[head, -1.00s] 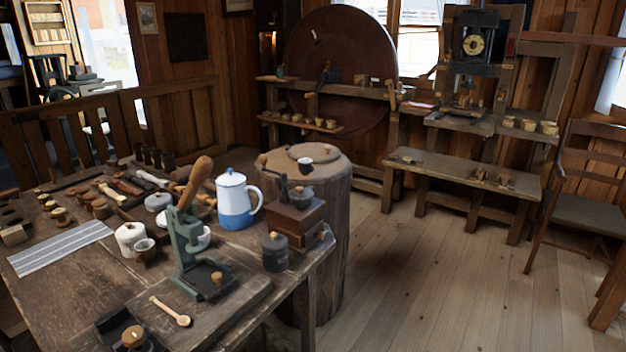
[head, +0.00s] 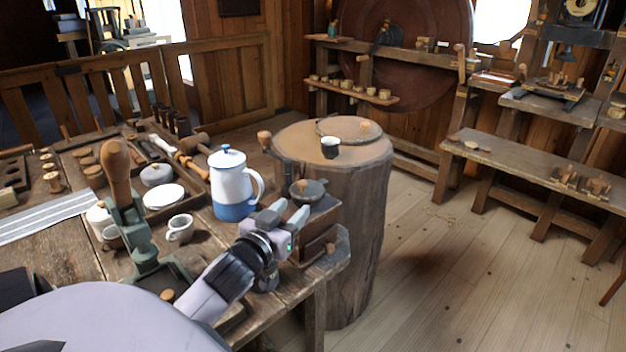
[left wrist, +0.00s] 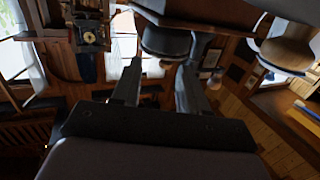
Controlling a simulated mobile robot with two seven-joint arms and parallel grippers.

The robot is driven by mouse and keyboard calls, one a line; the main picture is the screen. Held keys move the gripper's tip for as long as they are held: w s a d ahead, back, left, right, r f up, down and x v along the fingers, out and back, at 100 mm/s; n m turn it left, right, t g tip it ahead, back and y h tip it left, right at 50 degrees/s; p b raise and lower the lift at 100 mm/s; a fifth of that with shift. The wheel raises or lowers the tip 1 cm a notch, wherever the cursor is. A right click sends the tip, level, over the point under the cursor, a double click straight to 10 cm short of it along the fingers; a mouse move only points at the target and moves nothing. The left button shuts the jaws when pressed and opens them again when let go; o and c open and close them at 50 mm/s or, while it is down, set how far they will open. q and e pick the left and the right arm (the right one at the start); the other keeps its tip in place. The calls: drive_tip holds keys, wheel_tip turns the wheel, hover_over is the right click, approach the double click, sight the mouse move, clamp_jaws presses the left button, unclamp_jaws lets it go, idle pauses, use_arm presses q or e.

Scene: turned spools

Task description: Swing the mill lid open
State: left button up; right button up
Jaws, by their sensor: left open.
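The mill is a brown wooden box (head: 322,222) at the right corner of the workbench in the head view. Its round dark lid (head: 312,191) with a small knob lies about level on top. My left gripper (head: 289,211) is at the near left side of the mill, fingers apart and pointing toward it, just below the lid. Nothing shows between the fingers. The gripper and forearm hide part of the mill's front. In the left wrist view the two fingers (left wrist: 158,85) are spread, with a dark rounded thing close beyond them that I cannot name surely. My right gripper is out of view.
A blue-and-white pot (head: 232,185) stands close left of the mill. A green press (head: 136,235) with a wooden handle and a white cup (head: 180,228) are further left. Open floor lies right.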

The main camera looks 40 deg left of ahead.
sight(301, 185)
use_arm(q)
drive_tip(key=shift+w+a+r+y, duration=0.2)
drive_tip(key=shift+w+a+r, duration=0.1)
drive_tip(key=shift+a+r, duration=0.15)
drive_tip(key=shift+w+a+r+y, duration=0.2)
drive_tip(key=shift+w+a+r, duration=0.1)
drive_tip(key=shift+r, duration=0.2)
drive_tip(key=shift+w+a+r+n, duration=0.1)
drive_tip(key=shift+w+n, duration=0.2)
drive_tip(key=shift+x, duration=3.1)
clamp_jaws()
